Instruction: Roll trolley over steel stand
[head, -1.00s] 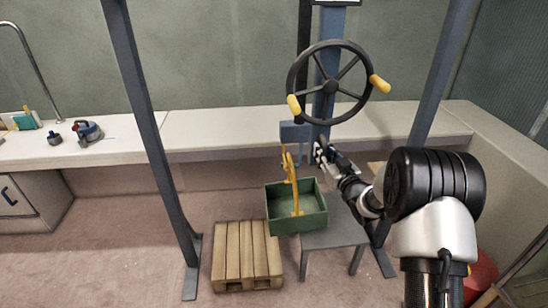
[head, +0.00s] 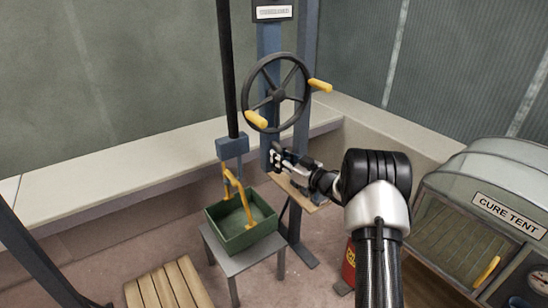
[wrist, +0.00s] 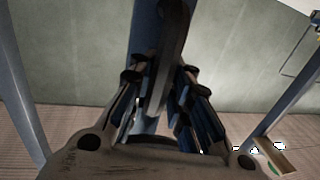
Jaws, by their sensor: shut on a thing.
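The trolley's rail is out of view above; a dark vertical column (head: 229,75) comes down to a blue block (head: 232,148) at its lower end. Below the block, a green crate (head: 240,238) with a yellow handle (head: 237,200) is above the grey steel stand (head: 229,262). I cannot tell whether its bottom touches the stand. My gripper (head: 276,156) is at the blue post, below the black handwheel (head: 279,96) with yellow grips. In the wrist view my gripper (wrist: 158,95) is shut on a dark bar (wrist: 172,50) in front of the post.
A wooden pallet (head: 167,288) lies on the floor left of the stand. A pale bench (head: 110,185) runs along the wall. The cure tent (head: 480,215) and a red container (head: 349,264) stand to the right. Blue frame legs rise from the floor.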

